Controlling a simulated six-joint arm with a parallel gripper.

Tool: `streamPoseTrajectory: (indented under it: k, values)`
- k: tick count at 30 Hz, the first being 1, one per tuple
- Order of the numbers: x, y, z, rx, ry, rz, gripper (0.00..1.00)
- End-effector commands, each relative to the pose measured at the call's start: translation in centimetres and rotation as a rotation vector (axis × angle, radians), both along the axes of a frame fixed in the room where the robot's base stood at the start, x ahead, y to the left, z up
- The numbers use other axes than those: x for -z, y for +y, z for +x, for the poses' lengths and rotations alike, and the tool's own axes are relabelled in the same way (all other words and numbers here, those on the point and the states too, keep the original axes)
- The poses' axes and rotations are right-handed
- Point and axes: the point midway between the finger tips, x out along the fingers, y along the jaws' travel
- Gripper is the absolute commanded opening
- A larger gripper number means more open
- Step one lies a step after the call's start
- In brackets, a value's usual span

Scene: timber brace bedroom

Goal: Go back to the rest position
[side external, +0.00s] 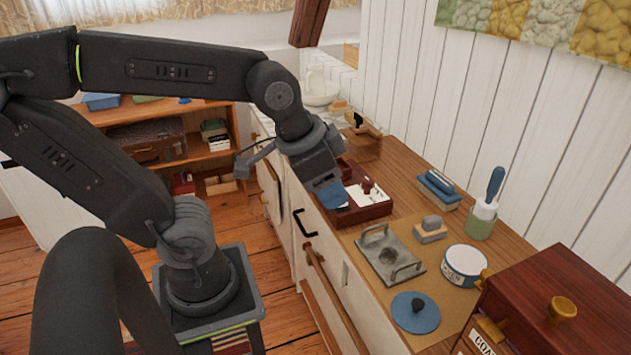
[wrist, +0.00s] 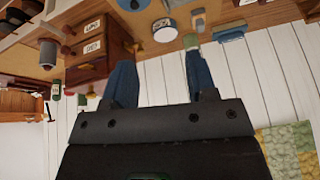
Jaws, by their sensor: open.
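My gripper (side external: 332,192) hangs in the side view over the near edge of the wooden counter, close to a dark red box (side external: 362,208) with a white inside. I cannot tell from this view whether its fingertips touch the box. In the wrist view, my gripper (wrist: 161,75) shows two blue fingers spread apart with nothing between them. Beyond the fingers are the counter's edge and the white plank wall. My arm is bent and reaches right from its base.
On the counter (side external: 400,213) stand a grey tray with handles (side external: 389,255), a white and blue tin (side external: 465,265), a blue round lid (side external: 415,312), a brush in a green holder (side external: 484,205) and a red-brown drawer box (side external: 540,300). The plank wall (side external: 480,110) borders the back.

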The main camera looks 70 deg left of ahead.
Motion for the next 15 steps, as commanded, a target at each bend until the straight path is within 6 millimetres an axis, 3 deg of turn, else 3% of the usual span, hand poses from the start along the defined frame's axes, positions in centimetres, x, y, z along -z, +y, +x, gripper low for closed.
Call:
streamPoseTrajectory:
  k: [5, 15]
  values:
    - [-0.1, 0.5, -1.7, -0.136, -0.044, -0.059, 0.52]
    - [-0.1, 0.5, -1.9, -0.152, -0.046, -0.066, 0.52]
